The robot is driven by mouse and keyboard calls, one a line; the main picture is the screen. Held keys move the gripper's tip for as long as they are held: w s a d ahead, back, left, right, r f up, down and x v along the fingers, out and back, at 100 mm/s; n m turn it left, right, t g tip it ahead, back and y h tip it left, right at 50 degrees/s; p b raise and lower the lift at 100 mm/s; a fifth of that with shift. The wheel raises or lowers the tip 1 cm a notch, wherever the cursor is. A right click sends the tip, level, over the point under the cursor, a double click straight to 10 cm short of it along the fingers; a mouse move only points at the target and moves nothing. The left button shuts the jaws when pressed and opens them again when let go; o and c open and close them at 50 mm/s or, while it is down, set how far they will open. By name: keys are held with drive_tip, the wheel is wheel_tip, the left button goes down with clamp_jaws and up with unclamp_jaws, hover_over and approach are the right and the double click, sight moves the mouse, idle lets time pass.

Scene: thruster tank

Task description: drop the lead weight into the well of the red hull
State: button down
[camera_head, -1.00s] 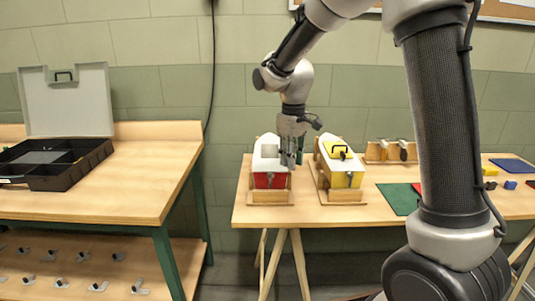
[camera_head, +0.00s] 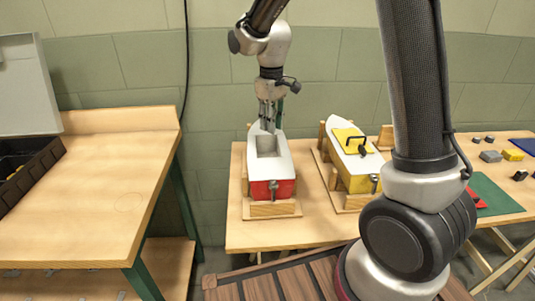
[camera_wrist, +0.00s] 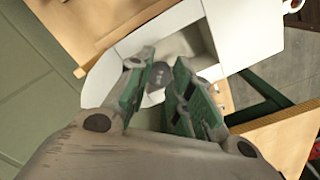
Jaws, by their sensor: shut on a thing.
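The red hull (camera_head: 262,190), with a white deck, sits on a wooden cradle (camera_head: 272,209). Its rectangular well (camera_head: 266,146) is open in the deck, and the well also shows in the wrist view (camera_wrist: 188,42). My gripper (camera_head: 267,122) points down over the far part of this hull, behind or at the far edge of the well. In the wrist view my gripper (camera_wrist: 160,88) is shut on a small dark grey piece, the lead weight (camera_wrist: 161,73), between its green-padded fingers. The weight lies over the white deck beside the well in that view. Its height above the deck is unclear.
A yellow hull (camera_head: 360,184) with a yellow hatch cover (camera_head: 349,139) stands close on the right in its own cradle. A green mat (camera_head: 493,196) and several small blocks lie farther right. A second bench (camera_head: 90,210) with a black case (camera_head: 22,172) stands left.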

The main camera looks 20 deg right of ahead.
drive_tip(key=shift+f, duration=2.2)
drive_tip(key=c, duration=1.2)
unclamp_jaws()
wheel_tip(320, 180, up, 12)
drive_tip(key=shift+r, duration=0.1)
drive_tip(key=shift+a, duration=0.1)
drive_tip(key=s+d+r+m+t, duration=0.1)
drive_tip(key=s+d+m, duration=0.1)
drive_tip(key=s+d, duration=0.3)
drive_tip(key=s+d+r+m+t, duration=0.2)
drive_tip(key=s+d, duration=0.3)
drive_tip(key=s, duration=0.8)
drive_tip(key=s+d+r+m+t, duration=0.1)
drive_tip(key=s+d+r+m, duration=0.1)
drive_tip(key=s+d, duration=0.3)
drive_tip(key=shift+s+r+m, duration=0.1)
drive_tip(key=shift+s+m, duration=0.3)
drive_tip(key=shift+s, duration=1.6)
